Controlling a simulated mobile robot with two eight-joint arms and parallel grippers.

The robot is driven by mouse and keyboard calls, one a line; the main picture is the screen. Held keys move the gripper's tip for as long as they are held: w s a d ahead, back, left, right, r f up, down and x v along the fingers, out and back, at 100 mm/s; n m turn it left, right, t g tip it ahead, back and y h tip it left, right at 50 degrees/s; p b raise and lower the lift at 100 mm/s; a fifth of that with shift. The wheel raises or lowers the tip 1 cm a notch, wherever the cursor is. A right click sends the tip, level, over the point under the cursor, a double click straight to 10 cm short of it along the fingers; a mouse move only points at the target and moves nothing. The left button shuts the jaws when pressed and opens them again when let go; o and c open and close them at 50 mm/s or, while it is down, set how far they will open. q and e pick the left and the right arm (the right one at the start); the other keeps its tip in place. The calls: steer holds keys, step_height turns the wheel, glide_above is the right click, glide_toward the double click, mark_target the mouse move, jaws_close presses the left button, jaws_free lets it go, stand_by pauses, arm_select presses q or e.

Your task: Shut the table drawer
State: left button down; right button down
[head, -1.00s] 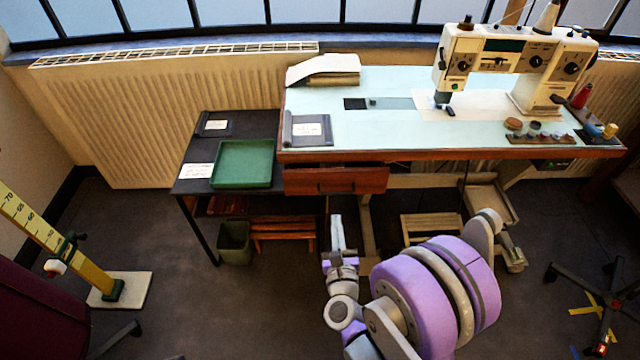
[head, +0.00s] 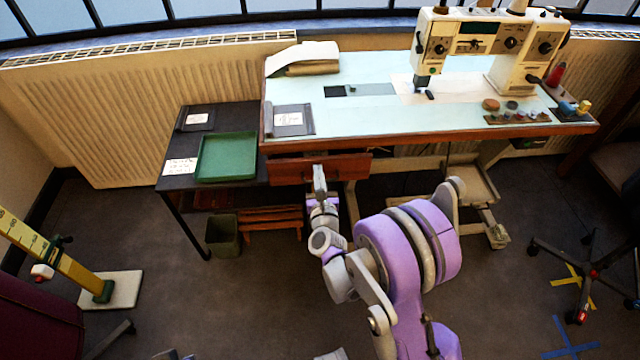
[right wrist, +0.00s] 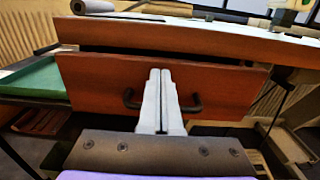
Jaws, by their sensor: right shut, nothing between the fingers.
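The table drawer (head: 345,165) has a reddish-brown wooden front under the left part of the sewing table (head: 370,120). It stands somewhat open, with a dark gap between its top edge and the table edge in the right wrist view. In that view the drawer front (right wrist: 225,88) fills the middle, and its dark handle (right wrist: 192,105) shows on both sides of my fingers. My right gripper (head: 319,171) is shut and empty, its fingertips (right wrist: 160,73) in front of the drawer front near the handle. I cannot tell whether they touch it. My left gripper is not in view.
A dark side table with a green tray (head: 226,157) stands left of the drawer. A bin (head: 223,235) and a wooden stool (head: 270,220) are below. A sewing machine (head: 490,45) sits on the tabletop. The floor in front is mostly clear.

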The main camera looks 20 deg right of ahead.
mark_target(317, 159)
steer(key=shift+w, duration=0.2)
steer(key=x, duration=0.5)
steer(key=shift+p, duration=0.35)
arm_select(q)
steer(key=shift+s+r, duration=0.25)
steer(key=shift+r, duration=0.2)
arm_select(e)
steer(key=shift+d+r, duration=0.15)
steer(key=shift+r, duration=0.05)
